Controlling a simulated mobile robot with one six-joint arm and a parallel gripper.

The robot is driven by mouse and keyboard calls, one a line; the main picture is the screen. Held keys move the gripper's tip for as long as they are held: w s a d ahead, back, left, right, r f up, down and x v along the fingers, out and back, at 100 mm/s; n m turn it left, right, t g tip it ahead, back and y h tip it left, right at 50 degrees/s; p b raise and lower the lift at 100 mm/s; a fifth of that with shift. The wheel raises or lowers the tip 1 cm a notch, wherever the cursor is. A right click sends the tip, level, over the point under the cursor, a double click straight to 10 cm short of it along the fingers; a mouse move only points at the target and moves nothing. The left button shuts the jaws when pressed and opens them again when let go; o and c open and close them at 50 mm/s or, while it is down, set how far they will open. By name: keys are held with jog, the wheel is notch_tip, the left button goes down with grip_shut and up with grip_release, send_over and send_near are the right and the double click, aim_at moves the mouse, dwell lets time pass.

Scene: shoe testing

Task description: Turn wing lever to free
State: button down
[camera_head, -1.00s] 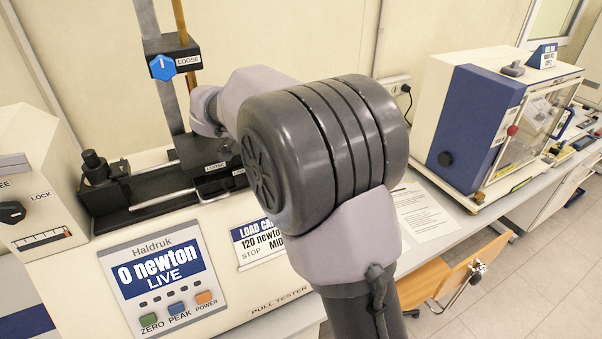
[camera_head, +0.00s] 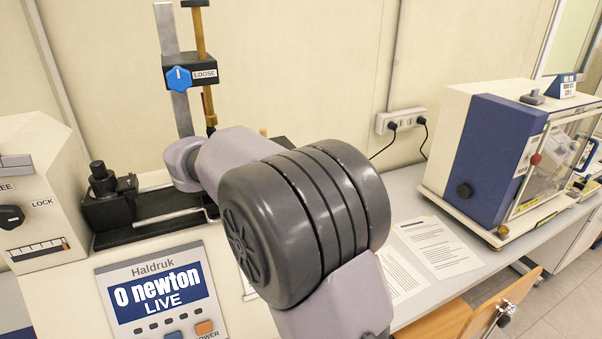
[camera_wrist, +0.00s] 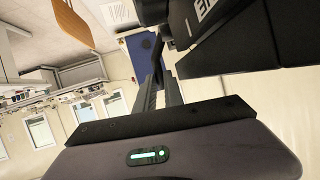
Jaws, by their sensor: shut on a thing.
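My gripper (camera_wrist: 164,92) shows in the wrist view with its fingers closed around a slim dark piece (camera_wrist: 158,46), which looks like a lever. That piece joins a black block (camera_wrist: 222,42) with a partly cut-off white label. In the head view my own arm hides the gripper and this lever. The pull tester (camera_head: 157,287) stands at the left and reads "0 newton LIVE". I cannot read the lever's position from these views.
A blue knob (camera_head: 179,79) marked LOOSE sits on the upright post. A black dial (camera_head: 10,217) marked LOCK is at the left edge. A blue-and-white machine (camera_head: 500,150) stands right. Papers (camera_head: 437,245) lie on the bench between. A wooden chair (camera_head: 450,318) is in front.

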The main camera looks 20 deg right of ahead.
jog(key=c, duration=1.7)
grip_release()
jog(key=p+v, duration=0.3)
jog(key=v, duration=1.4)
jog(key=shift+s+a, duration=0.1)
jog(key=shift+s, duration=0.05)
jog(key=shift+c, duration=0.3)
